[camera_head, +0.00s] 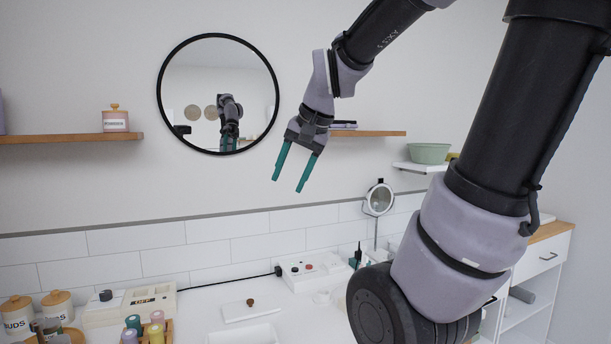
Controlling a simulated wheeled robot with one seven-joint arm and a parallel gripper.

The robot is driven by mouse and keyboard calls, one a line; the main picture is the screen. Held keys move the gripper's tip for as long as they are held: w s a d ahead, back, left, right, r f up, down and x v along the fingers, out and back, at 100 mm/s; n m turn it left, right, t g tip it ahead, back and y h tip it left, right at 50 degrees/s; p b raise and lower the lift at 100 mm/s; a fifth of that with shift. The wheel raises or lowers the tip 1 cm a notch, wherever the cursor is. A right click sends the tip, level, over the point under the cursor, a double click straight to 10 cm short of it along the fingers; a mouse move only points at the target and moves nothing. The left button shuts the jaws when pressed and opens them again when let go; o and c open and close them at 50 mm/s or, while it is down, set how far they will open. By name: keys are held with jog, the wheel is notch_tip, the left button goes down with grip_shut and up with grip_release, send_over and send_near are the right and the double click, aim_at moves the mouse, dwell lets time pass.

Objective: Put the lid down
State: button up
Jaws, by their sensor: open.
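A flat white rectangular lid (236,311) with a small brown knob lies on the white counter at the bottom centre. Just in front of it is a white box or tray (243,334), cut off by the picture's bottom edge. Lid and box look separate, though I cannot tell whether their edges touch. My gripper (286,186) is high above the counter, in front of the wall and below right of the round mirror. Its two teal fingers point down, apart, with nothing between them.
Jars marked BUDS (57,306), a white device (130,303) and several small bottles (157,333) stand at the left. A white box with buttons (307,272) and a small stand mirror (379,199) are behind right. Wooden shelves (70,138) flank the round wall mirror (218,50).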

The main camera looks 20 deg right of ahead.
jog(key=s+r+n+t, duration=0.1)
jog(key=s+n, duration=0.2)
jog(key=s, duration=0.4)
jog(key=shift+d+t, duration=0.25)
jog(key=shift+t, duration=0.05)
